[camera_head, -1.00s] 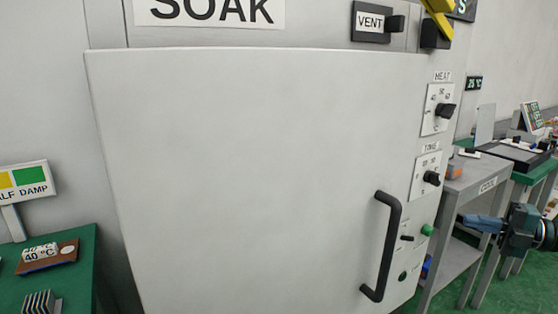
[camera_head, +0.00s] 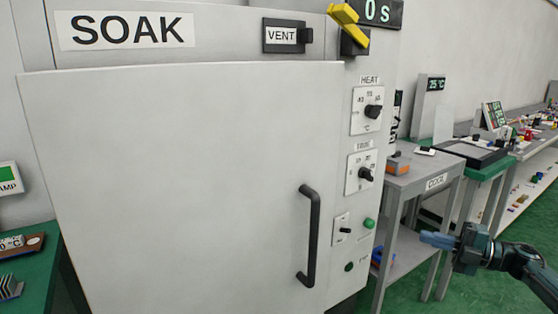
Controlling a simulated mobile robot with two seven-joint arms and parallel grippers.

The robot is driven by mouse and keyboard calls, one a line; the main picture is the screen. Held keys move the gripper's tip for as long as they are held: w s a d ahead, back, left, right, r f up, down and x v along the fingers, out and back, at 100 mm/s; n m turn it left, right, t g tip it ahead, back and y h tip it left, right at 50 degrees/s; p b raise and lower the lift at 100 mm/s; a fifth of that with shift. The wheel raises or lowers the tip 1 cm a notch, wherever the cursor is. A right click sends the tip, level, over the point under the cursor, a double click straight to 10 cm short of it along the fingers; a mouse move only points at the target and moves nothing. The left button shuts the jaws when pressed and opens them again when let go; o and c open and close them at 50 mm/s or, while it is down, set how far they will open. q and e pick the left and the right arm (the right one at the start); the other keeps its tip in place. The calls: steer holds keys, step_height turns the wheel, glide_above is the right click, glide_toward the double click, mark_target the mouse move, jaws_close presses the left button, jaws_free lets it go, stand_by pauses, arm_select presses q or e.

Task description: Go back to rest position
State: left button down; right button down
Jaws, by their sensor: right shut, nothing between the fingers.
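My right gripper (camera_head: 437,240) shows at the lower right, with its arm coming in from the right edge. Its blue-grey fingers are shut with nothing between them and point left. My left gripper is out of view.
A large grey SOAK cabinet (camera_head: 170,180) fills the left and middle, its door shut, with a black handle (camera_head: 311,235). A yellow lever (camera_head: 348,24) and HEAT (camera_head: 372,111) and TIME (camera_head: 364,174) knobs sit on it. The COOL table (camera_head: 425,176) stands to its right. Green floor shows at right.

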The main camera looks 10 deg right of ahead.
steer(key=s+a+f+m+t+h+p, duration=0.1)
steer(key=s+a+f+m+h+p, duration=0.2)
steer(key=a, duration=0.5)
steer(key=s+a+f+m+t+h+p, duration=0.1)
steer(key=a+f+m+t+p, duration=0.15)
steer(key=a+m, duration=0.4)
steer(key=s+a+f+m+t+h+p, duration=0.1)
steer(key=a+f+m+h+p, duration=0.2)
steer(key=a, duration=0.5)
arm_select(q)
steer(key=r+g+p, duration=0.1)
steer(key=p, duration=0.1)
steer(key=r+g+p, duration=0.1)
steer(key=p, duration=0.1)
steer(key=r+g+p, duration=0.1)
steer(key=p, duration=0.1)
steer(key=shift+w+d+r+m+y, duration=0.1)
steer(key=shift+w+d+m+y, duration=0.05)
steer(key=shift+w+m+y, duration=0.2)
arm_select(e)
steer(key=s+a+m+g+h, duration=0.1)
steer(key=s+a+m+g, duration=0.1)
steer(key=s+a+m, duration=0.3)
steer(key=s+a+m+g+h, duration=0.2)
steer(key=s+a+m, duration=0.4)
steer(key=s, duration=0.7)
steer(key=shift+f+g+h, duration=0.3)
steer(key=shift+g, duration=0.55)
